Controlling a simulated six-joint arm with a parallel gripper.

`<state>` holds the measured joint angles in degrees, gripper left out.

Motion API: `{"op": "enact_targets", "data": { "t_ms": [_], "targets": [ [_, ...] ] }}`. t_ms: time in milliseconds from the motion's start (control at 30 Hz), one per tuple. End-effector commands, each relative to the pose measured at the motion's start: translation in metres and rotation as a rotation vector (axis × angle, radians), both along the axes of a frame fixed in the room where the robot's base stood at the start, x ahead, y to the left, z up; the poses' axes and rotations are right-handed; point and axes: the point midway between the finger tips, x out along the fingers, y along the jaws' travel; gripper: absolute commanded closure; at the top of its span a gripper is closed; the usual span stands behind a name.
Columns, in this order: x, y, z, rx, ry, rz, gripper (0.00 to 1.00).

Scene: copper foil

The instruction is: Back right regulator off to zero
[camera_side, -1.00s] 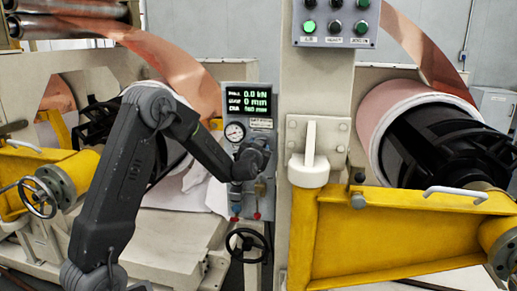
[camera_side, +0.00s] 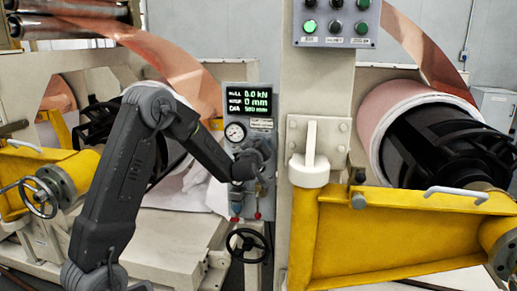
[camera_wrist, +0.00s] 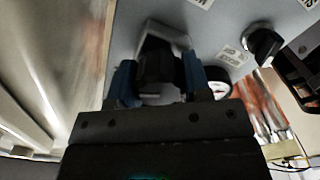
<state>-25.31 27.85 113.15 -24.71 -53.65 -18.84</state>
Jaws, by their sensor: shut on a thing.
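In the wrist view, my gripper (camera_wrist: 160,77) has its two blue-padded fingers on either side of a dark regulator knob (camera_wrist: 157,66), shut on it. The fingers and the gripper body hide part of the knob and its mount. In the side view, my wrist is up against the grey control panel (camera_side: 235,100), below the round pressure gauge (camera_side: 235,132), and covers the knob. The gauge's needle is too small to read there.
A second black knob (camera_wrist: 262,44) stands on the panel to the right of my fingers. The lit display (camera_side: 249,102) tops the panel; red-tipped fittings (camera_side: 257,215) and a black handwheel (camera_side: 248,246) are below. A beige column (camera_side: 312,110) stands close to the right.

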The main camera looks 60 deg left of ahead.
Motion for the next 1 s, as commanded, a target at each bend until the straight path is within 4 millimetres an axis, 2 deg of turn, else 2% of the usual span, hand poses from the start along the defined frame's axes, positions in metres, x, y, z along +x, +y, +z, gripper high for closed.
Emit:
{"op": "enact_targets", "data": {
  "t_ms": [500, 1000],
  "targets": [
    [-0.0005, 0.0005, -0.0001, -0.285, -0.287, 0.000, 0.79],
    [-0.0006, 0.0006, -0.0003, -0.370, -0.373, 0.000, 0.79]
  ]
}}
